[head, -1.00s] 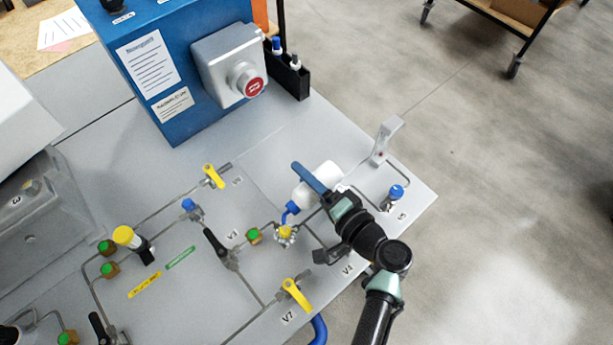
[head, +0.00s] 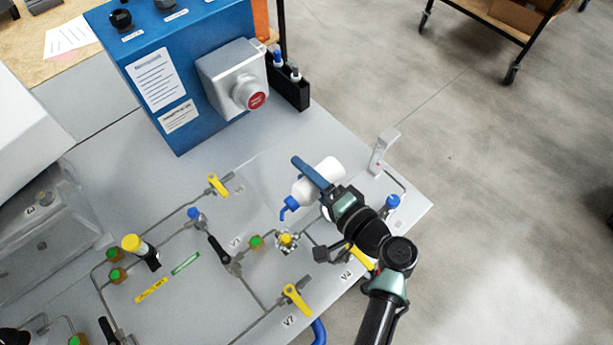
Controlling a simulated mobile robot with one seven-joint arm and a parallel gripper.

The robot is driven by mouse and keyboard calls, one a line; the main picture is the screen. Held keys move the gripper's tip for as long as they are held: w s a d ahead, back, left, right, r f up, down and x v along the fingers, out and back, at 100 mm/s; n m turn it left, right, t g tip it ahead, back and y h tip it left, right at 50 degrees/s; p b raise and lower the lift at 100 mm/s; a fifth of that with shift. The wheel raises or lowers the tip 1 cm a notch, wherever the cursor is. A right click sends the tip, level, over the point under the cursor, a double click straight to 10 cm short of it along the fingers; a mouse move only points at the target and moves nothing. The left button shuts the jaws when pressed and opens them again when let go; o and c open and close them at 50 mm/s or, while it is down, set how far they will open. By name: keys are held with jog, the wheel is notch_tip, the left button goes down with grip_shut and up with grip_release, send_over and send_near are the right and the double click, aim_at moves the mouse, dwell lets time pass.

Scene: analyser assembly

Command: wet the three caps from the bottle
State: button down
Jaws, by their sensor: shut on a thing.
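My gripper (head: 315,178) is shut on a white bottle (head: 327,168) with a blue bent nozzle (head: 289,207). The bottle is tilted on its side above the panel, its nozzle pointing down and left. The nozzle tip appears just above a yellow-topped fitting (head: 286,240); the height gap cannot be told. Green caps on brass fittings show beside it (head: 256,242) and at the left (head: 114,246), (head: 117,275), with another at the lower left (head: 75,341). Blue caps sit at the middle (head: 194,214) and right (head: 392,202). Which three are meant, and any wetness, cannot be told.
A blue box (head: 180,75) with a red-buttoned grey housing stands at the back. A black holder (head: 291,91) with small bottles is beside it. Yellow valve handles (head: 218,185), (head: 296,299), a grey upright bracket (head: 384,150) and pipes rise from the grey panel (head: 330,125).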

notch_tip(320, 180, up, 5)
jog(key=m+b, duration=0.1)
jog(key=m, duration=0.1)
jog(key=m+g+y+b, duration=0.1)
jog(key=m+b, duration=0.1)
jog(key=m, duration=0.1)
jog(key=shift+s+f, duration=0.15)
jog(key=shift+f, duration=0.05)
jog(key=m+p, duration=0.1)
jog(key=m+y+p, duration=0.1)
jog(key=m, duration=0.1)
jog(key=shift+r, duration=0.3)
jog(key=m+y, duration=0.1)
jog(key=m, duration=0.2)
jog(key=shift+p, duration=0.4)
jog(key=shift+r+m+p, duration=0.2)
jog(key=shift+m+p, duration=0.2)
jog(key=shift+p, duration=0.15)
jog(key=shift+m+y+p, duration=0.3)
jog(key=shift+m+p, duration=0.85)
jog(key=shift+m, duration=0.05)
jog(key=shift+f+m+p, duration=0.1)
jog(key=shift+m+p, duration=0.55)
jog(key=shift+m, duration=0.55)
jog(key=shift+f, duration=0.1)
